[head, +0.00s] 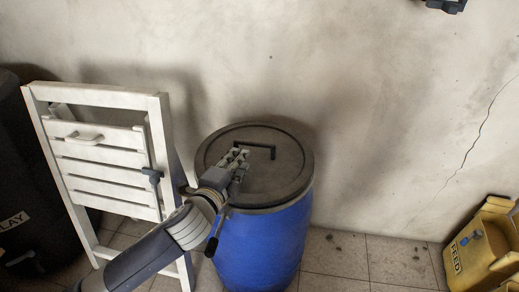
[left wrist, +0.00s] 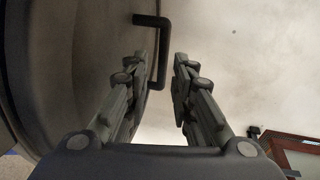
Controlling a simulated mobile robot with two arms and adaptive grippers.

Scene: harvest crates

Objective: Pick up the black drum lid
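The black drum lid (head: 220,154) lies flat on top of the blue drum (head: 262,245). Its dark bar handle (head: 262,147) stands up from the lid. My left gripper (head: 240,155) is over the lid, just left of the handle. In the left wrist view the fingers of the left gripper (left wrist: 163,60) are apart, with the handle (left wrist: 164,50) showing in the gap between the tips; I cannot tell whether they touch it. The lid (left wrist: 85,70) fills the left side there. A dark jointed piece at the top right looks like my right gripper (head: 445,4), mostly cut off.
A white folding wooden chair (head: 100,150) leans close to the drum's left. A dark bin (head: 30,190) stands at the far left. A yellow crate (head: 480,250) marked FEED stands at the right. The wall (head: 400,120) is close behind; tiled floor between drum and crate is clear.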

